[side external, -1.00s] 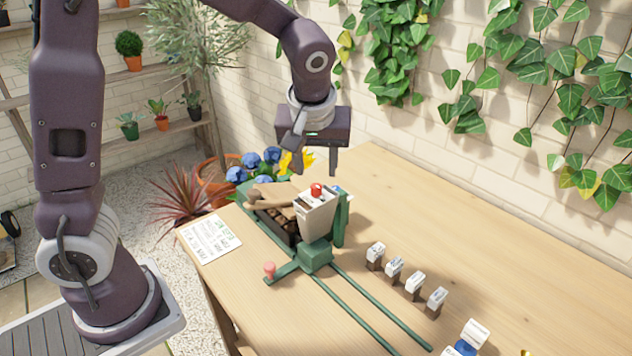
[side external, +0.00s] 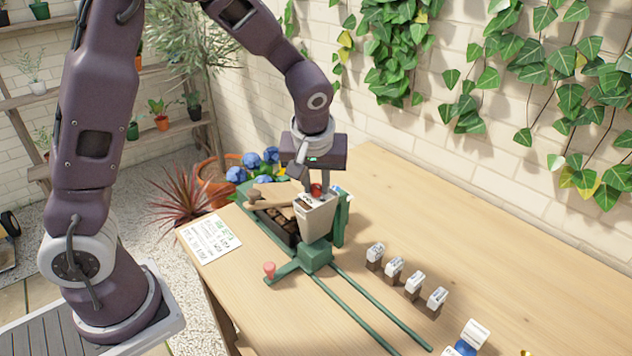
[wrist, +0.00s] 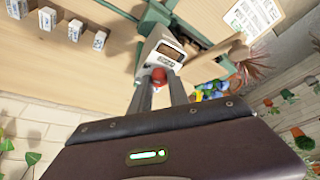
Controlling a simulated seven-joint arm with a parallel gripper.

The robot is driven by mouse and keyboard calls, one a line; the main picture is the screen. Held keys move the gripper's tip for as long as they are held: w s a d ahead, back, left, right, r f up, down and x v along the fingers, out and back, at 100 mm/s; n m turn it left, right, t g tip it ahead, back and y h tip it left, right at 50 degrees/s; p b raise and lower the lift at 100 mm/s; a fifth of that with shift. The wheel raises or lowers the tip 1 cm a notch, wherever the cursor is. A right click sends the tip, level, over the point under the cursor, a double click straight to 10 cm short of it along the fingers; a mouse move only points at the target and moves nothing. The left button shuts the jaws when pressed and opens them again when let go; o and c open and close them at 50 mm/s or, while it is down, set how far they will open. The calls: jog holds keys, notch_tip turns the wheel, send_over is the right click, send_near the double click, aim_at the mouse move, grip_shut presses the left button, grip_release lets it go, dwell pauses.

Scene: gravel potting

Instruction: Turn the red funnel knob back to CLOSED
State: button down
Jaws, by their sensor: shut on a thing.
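The red knob (side external: 316,190) sits on top of the light-grey funnel box (side external: 314,215). My gripper (side external: 315,190) has come down over it from above, with its fingers on either side. In the wrist view the red knob (wrist: 159,75) shows between the two finger ends of my gripper (wrist: 160,80), which is shut on it. The funnel (wrist: 163,52) has a dark window and a small label on its face. The label is too small to read, and I cannot tell which way the knob points.
The funnel stands on a green stand (side external: 315,256) with two rails running toward the front right. A dark crate (side external: 279,224) with brown lumps is left of it. Several small labelled blocks (side external: 394,268) stand to the right. A printed sheet (side external: 208,238) lies at the left edge.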

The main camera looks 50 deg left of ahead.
jog(key=shift+m, duration=0.3)
jog(key=m, duration=0.1)
jog(key=m+t+h, duration=0.1)
jog(key=m, duration=0.1)
jog(key=shift+s+a+m, duration=0.1)
jog(key=shift+a+m, duration=0.05)
jog(key=shift+m, duration=0.15)
jog(key=m+h, duration=0.2)
jog(key=m, duration=0.2)
jog(key=shift+a+m, duration=0.15)
jog(key=shift+m, duration=0.15)
jog(key=m+h, duration=0.2)
jog(key=m, duration=0.2)
jog(key=shift+a, duration=0.1)
jog(key=shift+m+g+h, duration=0.4)
jog(key=shift+m+h, duration=0.3)
jog(key=shift+m, duration=1.8)
jog(key=c, duration=1.3)
grip_release()
jog(key=shift+o, duration=0.2)
